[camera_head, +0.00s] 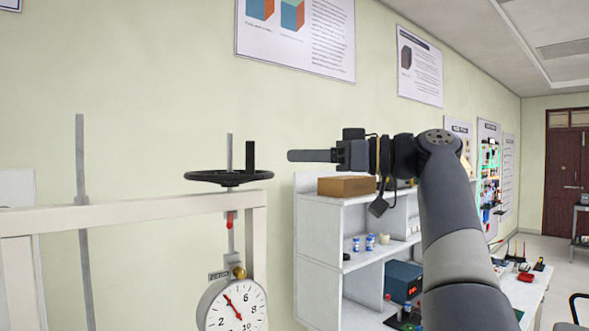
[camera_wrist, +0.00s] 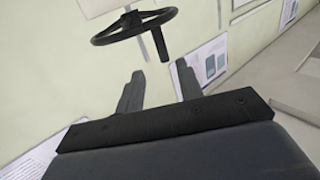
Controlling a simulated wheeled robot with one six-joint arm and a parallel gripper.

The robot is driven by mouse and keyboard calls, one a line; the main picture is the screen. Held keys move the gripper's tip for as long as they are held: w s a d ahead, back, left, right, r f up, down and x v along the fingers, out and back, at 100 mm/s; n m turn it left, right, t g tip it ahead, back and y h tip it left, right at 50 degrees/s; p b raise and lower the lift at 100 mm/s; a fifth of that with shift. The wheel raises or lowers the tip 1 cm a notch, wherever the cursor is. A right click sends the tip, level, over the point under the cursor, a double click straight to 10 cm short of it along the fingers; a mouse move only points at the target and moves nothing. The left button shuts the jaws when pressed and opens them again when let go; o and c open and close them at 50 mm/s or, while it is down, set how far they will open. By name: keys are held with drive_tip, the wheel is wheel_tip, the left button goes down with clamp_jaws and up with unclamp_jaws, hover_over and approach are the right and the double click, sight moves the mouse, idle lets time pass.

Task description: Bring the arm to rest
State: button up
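My gripper (camera_head: 312,156) is at the end of my raised arm, pointing left in the head view, level with the top of the shelf unit. In the wrist view my gripper (camera_wrist: 158,84) shows two fingers spread apart with nothing between them. A black handwheel (camera_head: 228,177) on top of a pale frame is to the left of the fingertips, a little lower and apart from them in the picture. The handwheel also shows beyond the fingers in the wrist view (camera_wrist: 134,26).
A dial gauge (camera_head: 232,306) hangs from the pale frame (camera_head: 130,212). A white shelf unit (camera_head: 318,232) carries a brown box (camera_head: 346,186), small containers and a blue device (camera_head: 403,282). Posters hang on the wall. A door (camera_head: 566,175) is at the far right.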

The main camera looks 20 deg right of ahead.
sight(254, 156)
drive_tip(key=p+x, duration=0.2)
drive_tip(key=x, duration=0.8)
drive_tip(key=shift+w+a, duration=0.3)
drive_tip(key=shift+a, duration=0.15)
